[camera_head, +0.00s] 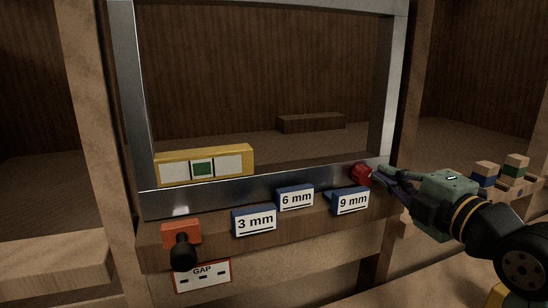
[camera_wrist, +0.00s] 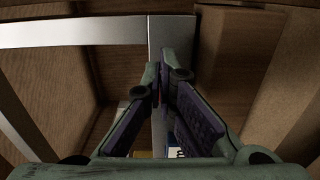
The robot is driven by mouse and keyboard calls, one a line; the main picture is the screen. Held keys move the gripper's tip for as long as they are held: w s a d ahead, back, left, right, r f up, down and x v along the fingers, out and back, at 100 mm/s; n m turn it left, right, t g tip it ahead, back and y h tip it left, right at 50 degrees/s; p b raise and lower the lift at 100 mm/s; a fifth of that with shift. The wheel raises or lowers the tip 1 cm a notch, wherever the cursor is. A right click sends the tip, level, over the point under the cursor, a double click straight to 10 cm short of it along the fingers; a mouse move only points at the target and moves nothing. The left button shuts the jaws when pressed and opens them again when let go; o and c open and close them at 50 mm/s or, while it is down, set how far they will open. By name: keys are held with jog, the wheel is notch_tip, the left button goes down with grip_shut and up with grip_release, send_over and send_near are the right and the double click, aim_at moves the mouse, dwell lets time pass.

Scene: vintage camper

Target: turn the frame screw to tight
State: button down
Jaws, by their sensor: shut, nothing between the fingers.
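The frame screw (camera_head: 361,174) is a red knob at the lower right corner of the grey metal window frame (camera_head: 262,187). My gripper (camera_head: 379,172) comes in from the right, with its fingertips right by the red knob. Whether they touch it, I cannot tell. In the wrist view my gripper (camera_wrist: 158,80) has its two fingers brought together with nothing seen between them. The metal frame (camera_wrist: 80,32) lies beyond the fingers there.
Blocks marked 3 mm (camera_head: 255,222), 6 mm (camera_head: 295,198) and 9 mm (camera_head: 351,202) sit on the wooden sill below the frame. A yellow level (camera_head: 240,160) rests on the frame's left. An orange block with a black knob (camera_head: 182,245) and a GAP card (camera_head: 203,277) are at left.

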jog(key=shift+w+r, duration=0.2)
jog(key=shift+a, duration=0.2)
dwell(0.6)
